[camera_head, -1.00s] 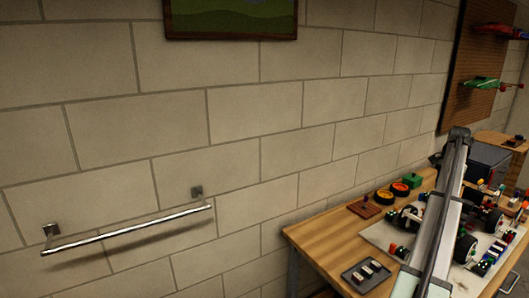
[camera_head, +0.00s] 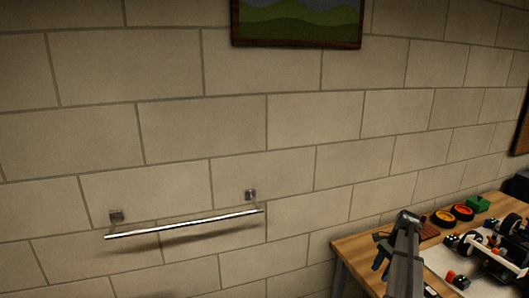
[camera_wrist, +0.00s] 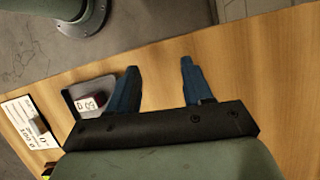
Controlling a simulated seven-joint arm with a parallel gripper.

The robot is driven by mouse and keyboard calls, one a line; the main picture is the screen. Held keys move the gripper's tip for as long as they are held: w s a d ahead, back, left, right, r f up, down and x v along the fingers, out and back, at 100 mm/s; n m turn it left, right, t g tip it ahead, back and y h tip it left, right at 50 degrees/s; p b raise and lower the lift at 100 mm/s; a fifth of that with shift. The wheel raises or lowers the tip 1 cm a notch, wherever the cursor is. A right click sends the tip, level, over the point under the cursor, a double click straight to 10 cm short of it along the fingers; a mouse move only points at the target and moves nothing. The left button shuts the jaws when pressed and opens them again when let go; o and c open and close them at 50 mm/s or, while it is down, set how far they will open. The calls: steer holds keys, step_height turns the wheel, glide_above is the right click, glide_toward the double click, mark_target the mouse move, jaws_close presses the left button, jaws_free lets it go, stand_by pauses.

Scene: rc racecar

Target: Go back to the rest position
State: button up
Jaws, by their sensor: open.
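My gripper (camera_wrist: 160,85) is open in the wrist view, with two blue fingers apart and nothing between them. Bare wood of the workbench (camera_wrist: 240,60) shows beyond and between the fingers. In the head view my gripper (camera_head: 380,254) is at the left end of the workbench (camera_head: 352,250), above its edge. The racecar (camera_head: 495,255) stands on a light mat at the right, partly cut off by the frame.
A grey tray (camera_wrist: 78,97) with a small labelled block lies left of the fingers. Orange and yellow wheels (camera_head: 453,213), a green block (camera_head: 478,204) and several small parts are on the bench. A metal bar (camera_head: 185,224) is on the brick wall; the wall side is clear.

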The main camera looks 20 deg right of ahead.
steer(key=s+a+f+n+g, duration=0.2)
steer(key=s+a+f+n, duration=0.15)
steer(key=a+f, duration=0.95)
steer(key=s+a+f+n+g, duration=0.1)
steer(key=s+a+f+n, duration=0.3)
steer(key=a+f, duration=0.95)
steer(key=s+a+f+n+g+h, duration=0.2)
steer(key=s+a+f+n, duration=0.3)
steer(key=s, duration=0.4)
steer(key=s+a+f+n+g+h, duration=0.1)
steer(key=s+a+f+n+h, duration=0.15)
steer(key=s+f, duration=0.55)
steer(key=s+a+r+n, duration=0.1)
steer(key=s+a+n, duration=0.1)
steer(key=a, duration=0.5)
steer(key=s+a+r+n, duration=0.1)
steer(key=s+a, duration=0.3)
steer(key=a, duration=0.4)
steer(key=shift+n+g, duration=0.3)
steer(key=shift+n, duration=0.3)
steer(key=shift+s, duration=0.1)
